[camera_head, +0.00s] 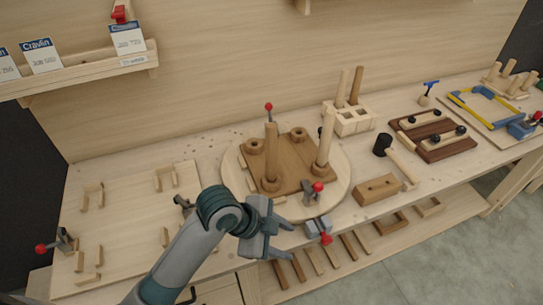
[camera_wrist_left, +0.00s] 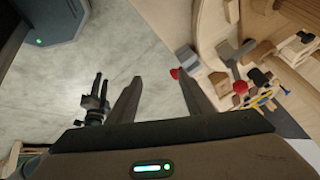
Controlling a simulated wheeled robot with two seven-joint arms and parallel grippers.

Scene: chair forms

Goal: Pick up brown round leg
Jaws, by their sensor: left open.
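Round wooden legs show in the head view. Two more, a light leg (camera_head: 342,90) and a browner leg (camera_head: 356,86), stand in a pale block holder (camera_head: 352,121) behind. My left gripper (camera_head: 289,242) is open and empty at the table's front edge, in front of the brown board and apart from every leg. Its open fingers also show in the left wrist view (camera_wrist_left: 160,98). A dark gripper, seemingly my right (camera_wrist_left: 101,90), shows there; its jaws are unclear.
The brown board lies on a round wooden disc (camera_head: 233,175). Red-knobbed clamps (camera_head: 314,190) stand near my left gripper. A mallet (camera_head: 385,147) and wooden block (camera_head: 376,190) lie to the right. A board with small posts (camera_head: 125,225) lies at left.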

